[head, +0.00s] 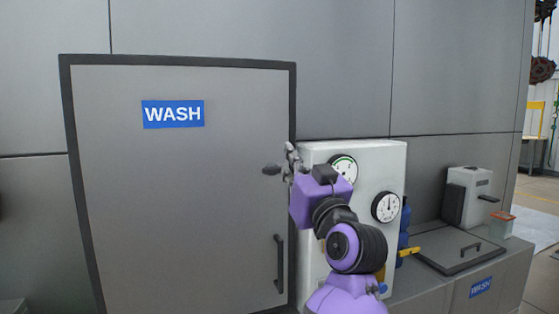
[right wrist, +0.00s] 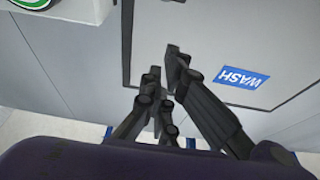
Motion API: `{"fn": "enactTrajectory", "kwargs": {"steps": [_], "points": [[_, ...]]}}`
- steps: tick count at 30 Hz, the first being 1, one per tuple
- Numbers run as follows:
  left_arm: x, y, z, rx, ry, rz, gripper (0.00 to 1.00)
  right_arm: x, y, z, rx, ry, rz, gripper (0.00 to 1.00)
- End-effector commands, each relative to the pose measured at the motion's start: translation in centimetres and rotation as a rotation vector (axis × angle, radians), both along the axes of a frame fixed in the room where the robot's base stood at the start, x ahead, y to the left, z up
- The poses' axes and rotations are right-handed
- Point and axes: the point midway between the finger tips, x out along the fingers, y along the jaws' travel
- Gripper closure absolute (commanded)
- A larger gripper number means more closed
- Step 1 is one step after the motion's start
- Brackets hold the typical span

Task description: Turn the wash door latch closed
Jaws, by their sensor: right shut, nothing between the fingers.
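The grey wash door (head: 180,200) stands flush in its dark frame and bears a blue WASH sign (head: 173,114). A small dark latch (head: 272,169) shows at the door's right edge, partly behind my gripper; its exact angle is hard to tell. My right gripper (head: 290,158) is shut and empty, just right of the latch; I cannot tell whether they touch. In the right wrist view my right gripper's fingers (right wrist: 163,68) lie in front of the door edge, and the latch cannot be made out. My left gripper is not in view.
A vertical dark handle (head: 280,263) sits low on the door. A white panel with a green-rimmed gauge (head: 343,169) and a second gauge (head: 385,207) stands right of the door, behind my arm. A counter with a lidded hatch (head: 460,250) lies further right.

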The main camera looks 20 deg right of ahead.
Motion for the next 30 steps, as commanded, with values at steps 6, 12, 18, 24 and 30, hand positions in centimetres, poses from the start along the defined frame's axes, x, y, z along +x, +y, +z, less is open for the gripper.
{"fn": "enactTrajectory", "kwargs": {"steps": [6, 12, 18, 24, 30], "points": [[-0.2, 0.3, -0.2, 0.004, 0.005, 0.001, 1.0, 0.0, 0.0, 0.0, -0.002, -0.001, -0.002, 1.0], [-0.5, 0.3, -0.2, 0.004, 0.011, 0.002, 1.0, 0.7, 0.0, 0.3, -0.001, -0.001, 0.0, 1.0], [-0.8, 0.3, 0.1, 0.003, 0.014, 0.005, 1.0, 3.8, 0.2, 1.6, 0.001, -0.003, 0.0, 1.0], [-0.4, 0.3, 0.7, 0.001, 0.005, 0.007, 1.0, 7.9, 0.3, 3.2, 0.001, -0.003, 0.0, 1.0], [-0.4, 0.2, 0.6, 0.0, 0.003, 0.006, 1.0, 9.5, 0.3, 1.2, 0.002, 0.003, 0.0, 1.0]]}}
